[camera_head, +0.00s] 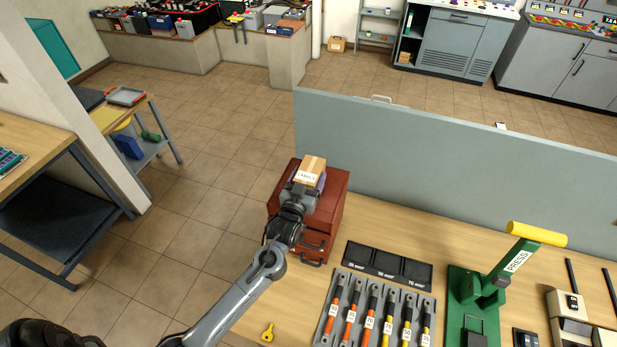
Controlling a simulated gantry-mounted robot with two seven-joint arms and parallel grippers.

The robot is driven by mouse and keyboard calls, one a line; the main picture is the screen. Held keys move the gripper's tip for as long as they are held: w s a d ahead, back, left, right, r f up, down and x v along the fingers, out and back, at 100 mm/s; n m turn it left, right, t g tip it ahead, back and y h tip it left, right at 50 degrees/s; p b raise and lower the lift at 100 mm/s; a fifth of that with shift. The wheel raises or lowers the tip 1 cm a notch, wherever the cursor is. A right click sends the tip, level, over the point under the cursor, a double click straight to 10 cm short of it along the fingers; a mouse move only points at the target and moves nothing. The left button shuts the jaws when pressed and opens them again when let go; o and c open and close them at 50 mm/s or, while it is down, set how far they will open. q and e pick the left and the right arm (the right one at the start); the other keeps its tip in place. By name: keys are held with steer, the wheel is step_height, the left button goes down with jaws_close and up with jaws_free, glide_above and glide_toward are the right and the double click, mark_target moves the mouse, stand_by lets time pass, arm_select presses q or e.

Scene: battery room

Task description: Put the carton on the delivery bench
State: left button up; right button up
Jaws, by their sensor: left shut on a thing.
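A small brown cardboard carton (312,167) with a white printed label shows near the middle of the head view, over the top of a red drawer chest (337,190). My left gripper (304,187) reaches it from the near side and is shut on it. The gripper hides the carton's lower near part. I cannot tell whether the carton touches the chest top or is held just above it. My right gripper is not in view. I cannot tell which surface is the delivery bench; a wooden bench (30,132) with a dark lower shelf stands at the left.
A grey panel (450,160) stands behind the wooden worktop. The worktop holds a cable tray (336,325), black bins (388,262), a green press (490,290) and a yellow key (268,333). Another carton (337,44) is on the far floor.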

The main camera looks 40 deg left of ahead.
arm_select(q)
steer(key=o, duration=1.3)
steer(key=shift+f, duration=0.1)
steer(key=shift+o, duration=0.2)
steer(key=shift+r, duration=0.2)
steer(key=shift+s+d+f, duration=0.1)
steer(key=shift+s, duration=0.15)
steer(key=s+d+f+m+g+h, duration=0.2)
steer(key=s+d+f+g, duration=0.1)
steer(key=s, duration=0.7)
steer(key=s+d+f+m+g+h+b, duration=0.1)
steer(key=s+d+f+m+g+h, duration=0.1)
steer(key=s+d+g, duration=0.4)
steer(key=s+d+f+m+g+h, duration=0.2)
steer(key=s+d+f+g, duration=0.2)
steer(key=s, duration=1.2)
steer(key=shift+d+f+b, duration=0.35)
steer(key=shift+d+f, duration=0.1)
steer(key=shift+d, duration=0.6)
